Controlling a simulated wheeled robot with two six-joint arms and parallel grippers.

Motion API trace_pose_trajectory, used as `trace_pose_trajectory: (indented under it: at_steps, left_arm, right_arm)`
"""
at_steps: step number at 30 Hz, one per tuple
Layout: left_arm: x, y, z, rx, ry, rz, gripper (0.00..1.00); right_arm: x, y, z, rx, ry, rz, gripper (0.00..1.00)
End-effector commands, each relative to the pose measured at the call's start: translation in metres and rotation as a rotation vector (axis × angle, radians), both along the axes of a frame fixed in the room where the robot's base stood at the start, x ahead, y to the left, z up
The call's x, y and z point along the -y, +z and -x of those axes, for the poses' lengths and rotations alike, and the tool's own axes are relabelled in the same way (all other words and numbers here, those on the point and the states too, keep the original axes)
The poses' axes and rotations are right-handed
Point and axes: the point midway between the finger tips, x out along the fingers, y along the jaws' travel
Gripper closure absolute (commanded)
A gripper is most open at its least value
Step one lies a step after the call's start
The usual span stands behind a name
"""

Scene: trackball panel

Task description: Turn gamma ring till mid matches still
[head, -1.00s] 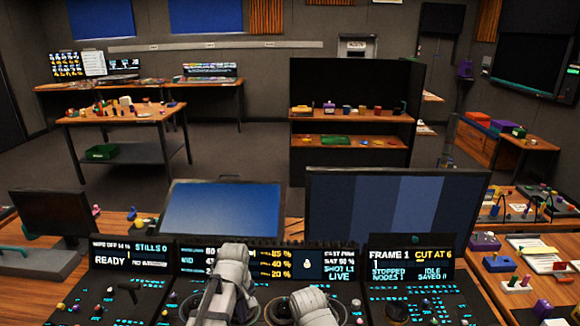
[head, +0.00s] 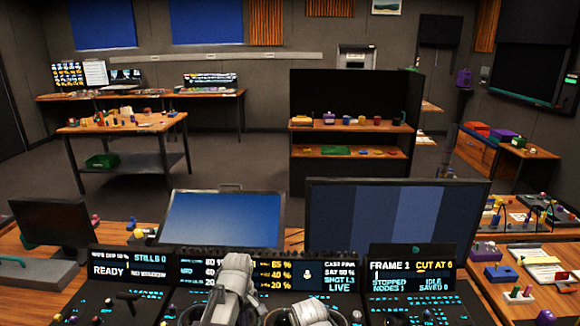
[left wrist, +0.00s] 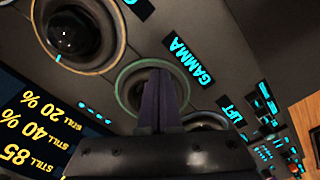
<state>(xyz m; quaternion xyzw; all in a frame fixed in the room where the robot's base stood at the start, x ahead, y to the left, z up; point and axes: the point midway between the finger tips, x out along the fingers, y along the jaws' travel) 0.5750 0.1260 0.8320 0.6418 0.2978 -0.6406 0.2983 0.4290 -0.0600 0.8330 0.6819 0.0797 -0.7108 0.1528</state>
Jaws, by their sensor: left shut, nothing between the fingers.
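In the left wrist view, the gamma ring (left wrist: 119,92) is a round ring with a greenish rim beside the GAMMA label (left wrist: 190,60). My left gripper (left wrist: 160,78) is shut, its dark fingers over the ring's middle with nothing between them; contact is unclear. The fingers hide part of the ring. The still readout (left wrist: 30,130) shows 85 %, 40 % and 20 %. In the head view, the level readout (head: 203,275) has a mid row, but its value is too blurred to read surely. My right arm shows at the bottom; its jaws are out of sight.
A ring with a dark ball (left wrist: 75,30) lies on one side of the gamma ring, and the lift ring (left wrist: 208,118) on the other. Two monitors (head: 222,218) (head: 398,222) stand behind the panel. Side panels (head: 130,270) (head: 412,270) carry knobs and lit labels.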

Motion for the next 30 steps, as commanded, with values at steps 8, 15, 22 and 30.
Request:
trace_pose_trajectory:
  at_steps: [8,15,22,30]
  left_arm:
    - [0.005,0.0,-0.003,-0.001,0.141,0.0,1.0]
    - [0.005,0.0,-0.003,-0.001,0.144,0.0,1.0]
    - [0.005,0.009,-0.003,-0.001,0.143,0.0,1.0]
    - [0.005,0.031,-0.003,-0.001,0.143,0.0,1.0]
  right_arm:
    - [0.0,0.0,0.0,0.0,0.0,0.0,0.5]
    - [0.0,0.0,0.0,0.0,0.0,0.0,0.5]
    - [0.0,0.009,0.0,0.0,0.0,0.0,0.5]
    - [0.0,0.031,0.0,0.0,0.0,0.0,0.5]
